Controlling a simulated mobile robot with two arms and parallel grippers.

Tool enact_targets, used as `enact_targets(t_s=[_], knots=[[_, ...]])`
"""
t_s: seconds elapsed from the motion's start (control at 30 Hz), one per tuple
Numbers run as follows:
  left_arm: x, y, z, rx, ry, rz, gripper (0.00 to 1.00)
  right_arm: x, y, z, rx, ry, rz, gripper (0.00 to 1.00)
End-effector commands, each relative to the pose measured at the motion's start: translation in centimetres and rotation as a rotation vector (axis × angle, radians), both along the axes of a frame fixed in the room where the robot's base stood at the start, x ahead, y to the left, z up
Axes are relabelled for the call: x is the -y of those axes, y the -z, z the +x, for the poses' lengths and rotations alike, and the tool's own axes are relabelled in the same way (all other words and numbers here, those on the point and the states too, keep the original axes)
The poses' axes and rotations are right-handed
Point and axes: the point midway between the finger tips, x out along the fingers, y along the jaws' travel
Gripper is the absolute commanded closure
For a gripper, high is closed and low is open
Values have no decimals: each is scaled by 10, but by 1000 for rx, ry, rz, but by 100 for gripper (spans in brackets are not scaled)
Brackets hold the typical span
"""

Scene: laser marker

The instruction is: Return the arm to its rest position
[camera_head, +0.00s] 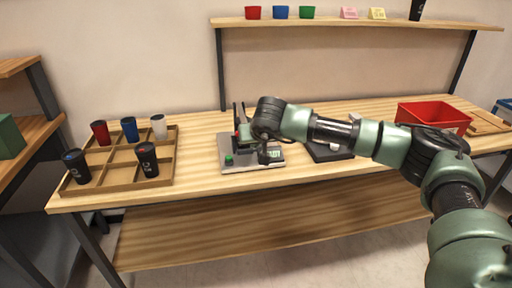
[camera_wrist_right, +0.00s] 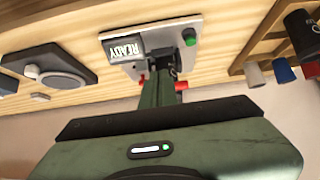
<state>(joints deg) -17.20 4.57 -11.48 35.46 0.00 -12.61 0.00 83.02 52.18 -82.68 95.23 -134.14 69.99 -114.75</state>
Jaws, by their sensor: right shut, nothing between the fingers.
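My right arm (camera_head: 390,143) reaches in from the right, stretched over the table toward the laser marker (camera_head: 238,166). My right gripper (camera_head: 245,133) is at the marker's upright part, in front of it in the picture, and is shut with nothing in it. Whether it touches the marker I cannot tell. In the right wrist view the gripper (camera_wrist_right: 164,88) points at the marker (camera_wrist_right: 210,62), whose small display (camera_wrist_right: 124,47) reads READY beside a green button (camera_wrist_right: 189,37). My left gripper is not in view.
A wooden divided tray (camera_head: 117,178) with several cups stands at the table's left. A dark flat device (camera_head: 322,152) lies beneath my forearm. A red bin (camera_head: 433,115) stands at the right. A shelf (camera_head: 360,23) with small cups and cards runs above the back.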

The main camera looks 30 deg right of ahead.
Motion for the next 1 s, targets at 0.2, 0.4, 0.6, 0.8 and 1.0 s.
enact_targets(t_s=[0.2,0.4,0.6,0.8,1.0], knots=[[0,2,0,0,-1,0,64,-2,4,-7,1,1,-1,100],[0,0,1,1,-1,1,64,-27,32,-8,-49,27,152,100],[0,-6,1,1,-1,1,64,-132,116,-25,-282,261,811,100],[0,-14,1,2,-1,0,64,-229,178,-40,-657,938,1711,100],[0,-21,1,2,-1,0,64,-211,280,-51,819,-1856,-2187,100]])
